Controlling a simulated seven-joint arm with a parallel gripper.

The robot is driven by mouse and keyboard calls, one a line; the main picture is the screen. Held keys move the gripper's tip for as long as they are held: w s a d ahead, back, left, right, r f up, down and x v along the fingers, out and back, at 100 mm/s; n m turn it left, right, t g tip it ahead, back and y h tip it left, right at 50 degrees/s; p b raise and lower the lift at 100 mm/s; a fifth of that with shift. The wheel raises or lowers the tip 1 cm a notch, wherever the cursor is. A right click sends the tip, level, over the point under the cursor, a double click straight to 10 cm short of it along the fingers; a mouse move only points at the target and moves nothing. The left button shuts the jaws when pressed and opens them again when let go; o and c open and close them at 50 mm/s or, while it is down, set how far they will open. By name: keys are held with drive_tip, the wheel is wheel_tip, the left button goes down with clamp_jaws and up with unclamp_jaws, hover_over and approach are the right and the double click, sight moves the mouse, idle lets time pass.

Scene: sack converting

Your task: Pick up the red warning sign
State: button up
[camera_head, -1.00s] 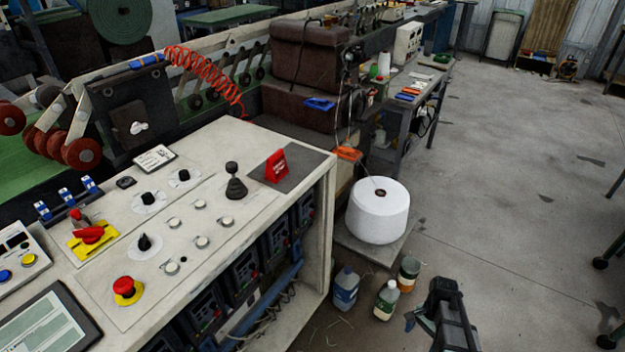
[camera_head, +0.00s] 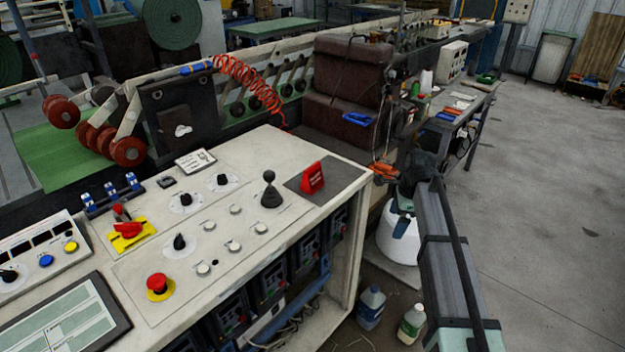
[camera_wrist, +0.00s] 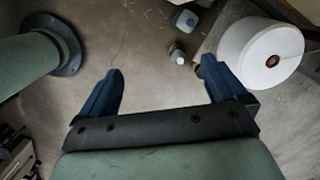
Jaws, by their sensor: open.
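The red warning sign (camera_head: 312,178) is a small folded red stand with white lettering. It stands upright on a dark grey mat (camera_head: 328,199) at the right back corner of the cream control panel. My arm reaches in from the lower right in the head view, and its far end is near the white spool, to the right of the sign and apart from it. In the wrist view my gripper (camera_wrist: 162,88) is open, with two dark blue fingers spread and nothing between them. The sign does not show in the wrist view.
A black joystick (camera_head: 270,190) stands just left of the sign. A red emergency button (camera_head: 158,286) and knobs cover the panel (camera_head: 225,285). A white spool (camera_head: 398,238) and bottles (camera_head: 371,305) are on the floor side. A coiled red hose (camera_head: 248,85) hangs behind.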

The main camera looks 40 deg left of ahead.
drive_tip(key=s+a+r+m, duration=0.1)
drive_tip(key=a+r, duration=0.4)
drive_tip(key=r, duration=0.3)
drive_tip(key=s+a+r+m, duration=0.1)
drive_tip(key=s+a+r, duration=0.1)
drive_tip(key=a+r, duration=0.45)
wheel_tip(320, 180, up, 10)
drive_tip(key=m, duration=0.4)
hover_over(311, 176)
drive_tip(key=w, duration=0.2)
drive_tip(key=shift+t, duration=0.3)
drive_tip(key=f, duration=0.5)
drive_tip(key=a+f, duration=0.1)
drive_tip(key=f, duration=0.1)
drive_tip(key=shift+f, duration=0.15)
drive_tip(key=shift+s+a+f, duration=0.15)
drive_tip(key=shift+f, duration=2.5)
drive_tip(key=shift+c, duration=0.4)
drive_tip(key=c, duration=1)
